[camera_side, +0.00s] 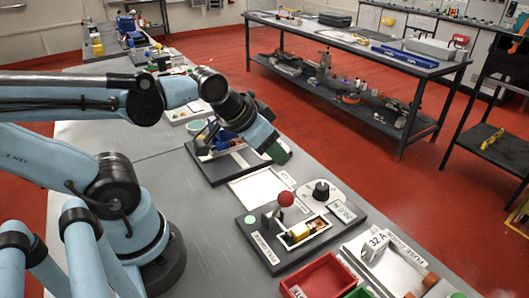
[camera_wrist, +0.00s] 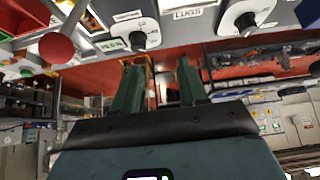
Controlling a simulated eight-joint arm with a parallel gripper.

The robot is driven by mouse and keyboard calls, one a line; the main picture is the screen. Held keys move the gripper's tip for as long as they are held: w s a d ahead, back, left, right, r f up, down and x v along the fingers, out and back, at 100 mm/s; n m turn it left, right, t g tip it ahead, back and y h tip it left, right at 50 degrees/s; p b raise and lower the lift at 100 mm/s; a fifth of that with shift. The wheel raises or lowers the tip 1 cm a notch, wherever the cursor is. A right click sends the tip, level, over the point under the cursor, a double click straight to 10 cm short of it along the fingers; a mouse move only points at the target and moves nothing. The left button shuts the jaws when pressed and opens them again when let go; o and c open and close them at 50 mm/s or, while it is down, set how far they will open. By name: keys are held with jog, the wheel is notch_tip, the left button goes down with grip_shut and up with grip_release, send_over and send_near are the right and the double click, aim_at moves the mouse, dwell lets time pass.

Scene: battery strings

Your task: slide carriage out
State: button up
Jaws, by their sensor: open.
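A grey board (camera_side: 258,250) in the side view bears an upright lever with a red ball knob (camera_side: 286,199). Beside the lever is a light-framed slot with a yellow block (camera_side: 299,232) in it, which may be the carriage; I cannot tell for sure. A black dial (camera_side: 321,189) sits on a white plate behind it. My gripper (camera_side: 280,153) is above and behind this board, apart from everything on it. In the wrist view its two green fingers (camera_wrist: 158,82) stand apart with nothing between them. The red knob (camera_wrist: 56,48) shows there at upper left, and a dial (camera_wrist: 140,36) at top centre.
A red bin (camera_side: 322,279) stands at the front edge of the view. A white board with a block marked 32 (camera_side: 375,246) lies to the right. Another board with a blue part (camera_side: 222,140) lies behind, near my gripper. Bare grey bench lies left of the lever board.

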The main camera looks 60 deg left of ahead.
jog(key=shift+o, duration=1.5)
jog(key=shift+a, duration=0.25)
jog(key=n+g, duration=0.5)
jog(key=n, duration=1.5)
send_near(199, 136)
jog(key=shift+w+f, duration=0.3)
jog(key=shift+f, duration=1.3)
jog(key=shift+w+f, duration=0.35)
jog(key=shift+f, duration=1.25)
jog(key=shift+w+f, duration=0.3)
jog(key=shift+f, duration=1.3)
grip_shut()
